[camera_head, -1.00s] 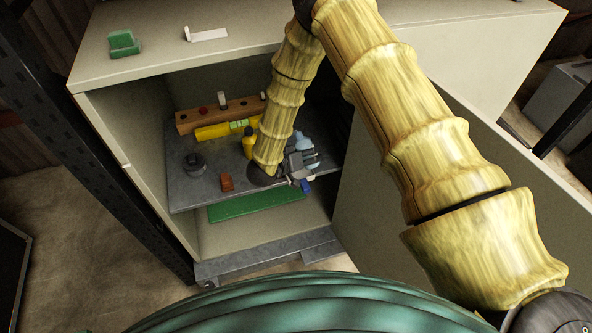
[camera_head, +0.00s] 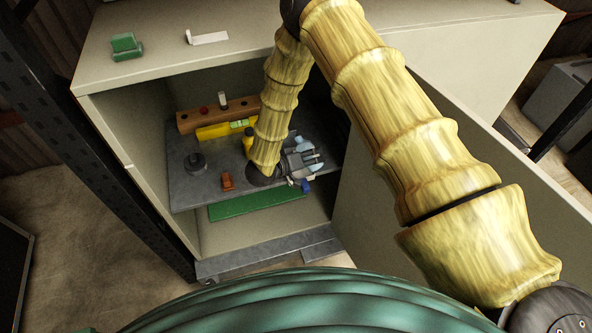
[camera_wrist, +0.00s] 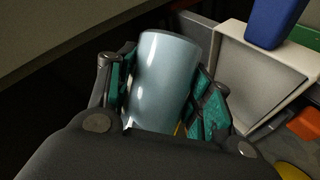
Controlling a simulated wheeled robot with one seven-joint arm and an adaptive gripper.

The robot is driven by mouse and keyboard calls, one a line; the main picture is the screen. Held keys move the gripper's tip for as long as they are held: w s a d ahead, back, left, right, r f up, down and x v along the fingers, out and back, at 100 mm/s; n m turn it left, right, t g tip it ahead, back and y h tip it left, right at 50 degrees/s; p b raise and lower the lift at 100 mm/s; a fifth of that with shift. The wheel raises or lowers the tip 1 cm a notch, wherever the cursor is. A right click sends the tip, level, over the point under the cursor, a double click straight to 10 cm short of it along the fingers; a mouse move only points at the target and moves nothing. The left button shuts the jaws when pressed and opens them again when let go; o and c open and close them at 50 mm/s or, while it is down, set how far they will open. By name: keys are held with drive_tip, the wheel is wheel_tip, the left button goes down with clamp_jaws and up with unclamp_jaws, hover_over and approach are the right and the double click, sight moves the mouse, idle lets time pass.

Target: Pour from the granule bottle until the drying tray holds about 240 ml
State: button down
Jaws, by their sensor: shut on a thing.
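The granule bottle appears to be the pale blue-grey cylinder (camera_wrist: 163,80) in the wrist view, tilted between the two fingers. My gripper (camera_wrist: 165,98) is shut on it. In the head view my gripper (camera_head: 302,163) is low over the right part of the cabinet shelf, with a pale blue piece of the bottle (camera_head: 303,144) showing beyond it. A pale-rimmed grey box-like form (camera_wrist: 268,82) lies right of the bottle in the wrist view; I cannot tell whether it is the drying tray. No granules or fill level can be made out.
The shelf (camera_head: 200,190) holds a wooden peg block (camera_head: 220,113), a yellow level (camera_head: 212,132), a yellow bottle (camera_head: 248,143), a dark knob (camera_head: 195,163) and a red-brown block (camera_head: 227,181). A blue piece (camera_head: 308,186) is near the front edge. Cabinet walls enclose the shelf.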

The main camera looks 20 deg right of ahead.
drive_tip(key=shift+s+d+f+n+g, duration=0.2)
drive_tip(key=shift+n+g, duration=0.1)
drive_tip(key=shift+n, duration=0.2)
drive_tip(key=shift+h, duration=0.4)
drive_tip(key=shift+s+d+f+n+g, duration=0.1)
drive_tip(key=shift+s+n+g, duration=0.1)
drive_tip(key=shift+n+g, duration=0.15)
drive_tip(key=shift+s+d+f+n+h, duration=0.15)
drive_tip(key=shift+f+n+h, duration=0.1)
drive_tip(key=shift+n+h, duration=0.25)
drive_tip(key=shift+g, duration=0.25)
drive_tip(key=shift+f+n, duration=0.2)
drive_tip(key=shift+n, duration=0.35)
drive_tip(key=shift+s, duration=0.1)
